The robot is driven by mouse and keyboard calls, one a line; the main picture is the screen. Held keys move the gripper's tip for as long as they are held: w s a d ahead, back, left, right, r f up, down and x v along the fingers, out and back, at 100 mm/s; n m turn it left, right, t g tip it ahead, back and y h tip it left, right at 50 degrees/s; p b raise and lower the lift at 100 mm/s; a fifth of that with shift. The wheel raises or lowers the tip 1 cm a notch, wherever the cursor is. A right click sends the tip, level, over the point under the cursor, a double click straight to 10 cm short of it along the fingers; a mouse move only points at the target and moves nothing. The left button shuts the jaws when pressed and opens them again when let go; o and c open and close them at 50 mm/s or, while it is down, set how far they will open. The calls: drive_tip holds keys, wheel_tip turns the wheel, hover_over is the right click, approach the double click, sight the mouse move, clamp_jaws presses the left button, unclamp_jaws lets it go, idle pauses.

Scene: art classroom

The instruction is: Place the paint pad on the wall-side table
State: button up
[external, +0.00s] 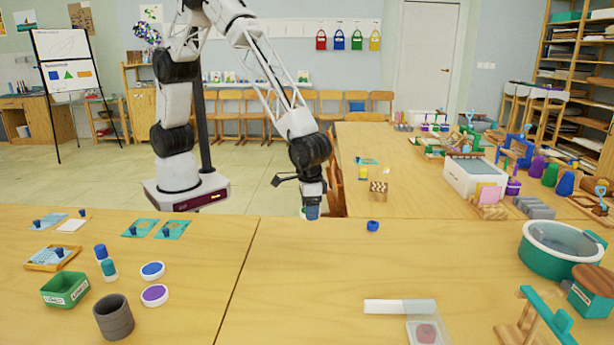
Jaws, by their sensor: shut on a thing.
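My gripper (312,209) is above the far edge of the front table (215,265), near the gap between the tables. It is shut on a small round thing with a pale white and green rim (303,213), which looks like a paint pad; the fingers hide most of it. Two similar round pads lie on the front table at the left, one blue (152,270) and one purple (154,295). A long table (350,145) stretches back towards the wall on the right; I cannot tell which table is the wall-side one.
A blue cap-like piece (373,226) lies right of my gripper. The long table holds a white bin (474,176), a checkered block (378,190) and several tools. A green box (65,289), a grey cup (113,317) and a teal tub (561,249) stand on the front tables.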

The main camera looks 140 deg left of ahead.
drive_tip(key=s+d+m, duration=0.1)
drive_tip(key=s+d, duration=0.1)
drive_tip(key=d, duration=0.3)
drive_tip(key=s+d+m, duration=0.1)
drive_tip(key=s+d, duration=0.2)
drive_tip(key=d, duration=0.3)
drive_tip(key=s+d+f+m, duration=0.1)
drive_tip(key=s+d, duration=0.2)
drive_tip(key=d, duration=0.3)
drive_tip(key=shift+s+d, duration=0.15)
drive_tip(key=shift+d, duration=0.05)
drive_tip(key=s+d+m, duration=0.1)
drive_tip(key=s+d, duration=0.3)
drive_tip(key=s+d+f+m, duration=0.1)
drive_tip(key=s+d, duration=0.4)
drive_tip(key=s+d+m, duration=0.2)
drive_tip(key=s+d, duration=0.2)
drive_tip(key=d, duration=0.1)
drive_tip(key=shift+s+f, duration=0.15)
drive_tip(key=shift+s, duration=0.2)
drive_tip(key=shift+w, duration=0.2)
hover_over(189, 276)
drive_tip(key=shift+w+f, duration=0.15)
drive_tip(key=shift+f, duration=0.6)
drive_tip(key=shift+f, duration=1.75)
drive_tip(key=shift+f, duration=0.15)
